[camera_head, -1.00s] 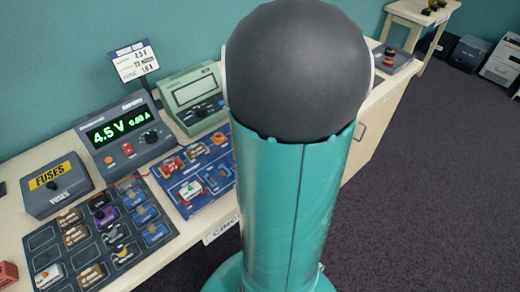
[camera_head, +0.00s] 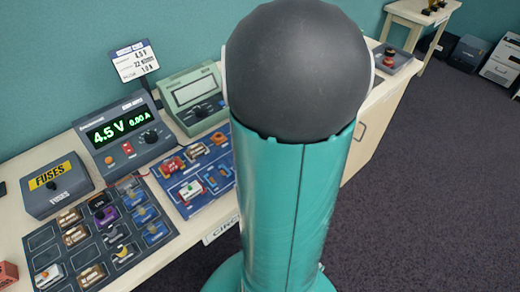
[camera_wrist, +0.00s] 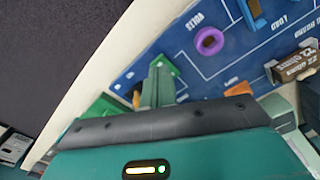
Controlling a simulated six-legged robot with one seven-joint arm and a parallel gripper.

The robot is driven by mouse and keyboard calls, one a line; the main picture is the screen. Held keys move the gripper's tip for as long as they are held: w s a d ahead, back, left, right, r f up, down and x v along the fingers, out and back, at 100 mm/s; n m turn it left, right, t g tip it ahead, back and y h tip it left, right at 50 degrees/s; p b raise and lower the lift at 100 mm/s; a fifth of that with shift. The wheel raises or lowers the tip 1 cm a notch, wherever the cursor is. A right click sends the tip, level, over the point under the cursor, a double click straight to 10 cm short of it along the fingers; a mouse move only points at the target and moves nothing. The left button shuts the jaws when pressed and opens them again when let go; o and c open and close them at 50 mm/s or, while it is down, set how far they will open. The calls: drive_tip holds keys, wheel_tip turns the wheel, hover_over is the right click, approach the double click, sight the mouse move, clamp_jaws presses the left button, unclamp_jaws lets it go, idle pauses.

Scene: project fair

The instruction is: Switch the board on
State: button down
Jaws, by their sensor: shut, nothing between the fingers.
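The blue circuit board (camera_head: 179,204) lies on the bench, left of my arm in the head view, with several coloured parts on it. A white part with a green top (camera_head: 190,188) sits near its front. In the wrist view the board (camera_wrist: 205,68) is close, with a purple ring-shaped part (camera_wrist: 209,42), a blue part (camera_wrist: 251,12) and a brown block (camera_wrist: 297,65). My gripper (camera_wrist: 158,82) is shut and empty over the board's edge, beside a green part partly hidden by the fingers. I cannot tell whether they touch. My arm hides the gripper in the head view.
A power supply (camera_head: 124,134) reading 4.5 V and 0.00 A stands behind the board. A green meter (camera_head: 192,98) is to its right, a fuses box (camera_head: 57,187) to its left. A dark parts tray (camera_head: 104,230) lies left of the board. Floor is open at right.

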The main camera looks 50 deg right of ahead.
drive_tip(key=shift+f, duration=0.9)
idle(0.4)
drive_tip(key=shift+r, duration=3.55)
drive_tip(key=w+a+r+n+t, duration=0.1)
drive_tip(key=a+r+n, duration=0.3)
drive_tip(key=a, duration=1.1)
drive_tip(key=w+a+r+n+t, duration=0.1)
drive_tip(key=a+r+n+t, duration=0.3)
drive_tip(key=a, duration=1.1)
wheel_tip(320, 180, up, 2)
drive_tip(key=shift+a+n+t, duration=0.2)
drive_tip(key=shift+n+t, duration=0.1)
